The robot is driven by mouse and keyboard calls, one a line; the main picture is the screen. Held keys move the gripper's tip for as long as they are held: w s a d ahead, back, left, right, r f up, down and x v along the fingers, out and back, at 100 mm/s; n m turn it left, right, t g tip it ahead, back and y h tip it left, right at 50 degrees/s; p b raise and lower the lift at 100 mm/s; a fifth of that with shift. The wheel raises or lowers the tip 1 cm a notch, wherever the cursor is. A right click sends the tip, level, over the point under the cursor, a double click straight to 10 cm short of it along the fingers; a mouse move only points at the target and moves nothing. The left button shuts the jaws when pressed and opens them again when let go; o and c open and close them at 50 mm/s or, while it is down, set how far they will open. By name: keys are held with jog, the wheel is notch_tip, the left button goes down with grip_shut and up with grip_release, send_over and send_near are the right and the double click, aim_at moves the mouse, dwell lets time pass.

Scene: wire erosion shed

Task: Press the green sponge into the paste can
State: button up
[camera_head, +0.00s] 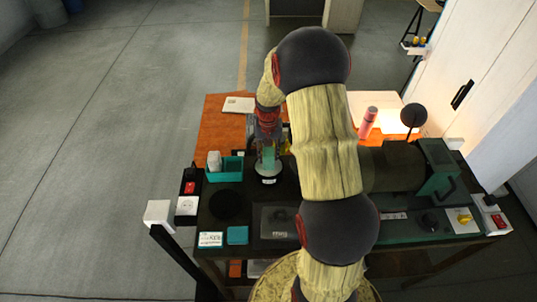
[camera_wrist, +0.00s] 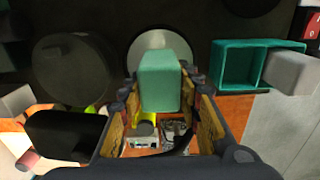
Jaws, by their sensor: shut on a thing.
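The green sponge (camera_wrist: 160,80) is held upright between the two fingers of my gripper (camera_wrist: 158,88) in the wrist view. It also shows in the head view (camera_head: 268,157), below my gripper (camera_head: 268,140). The paste can (camera_head: 268,181) is a dark round can with a light label on the bench. Its pale round top (camera_wrist: 158,43) lies just beyond the sponge's end in the wrist view. The sponge is over the can in the head view and hides part of its top. I cannot tell whether they touch.
A teal open box (camera_head: 225,175) with a pale block (camera_head: 214,160) stands left of the can. A dark round dish (camera_head: 230,206) is in front. A pink bottle (camera_head: 367,122) stands at the back right. A large dark cylinder lies on the right, partly behind my arm.

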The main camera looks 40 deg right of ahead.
jog(key=shift+f+b, duration=0.35)
jog(key=shift+f, duration=0.2)
dwell(1.5)
jog(key=shift+r+p, duration=1.95)
jog(key=shift+r, duration=1.6)
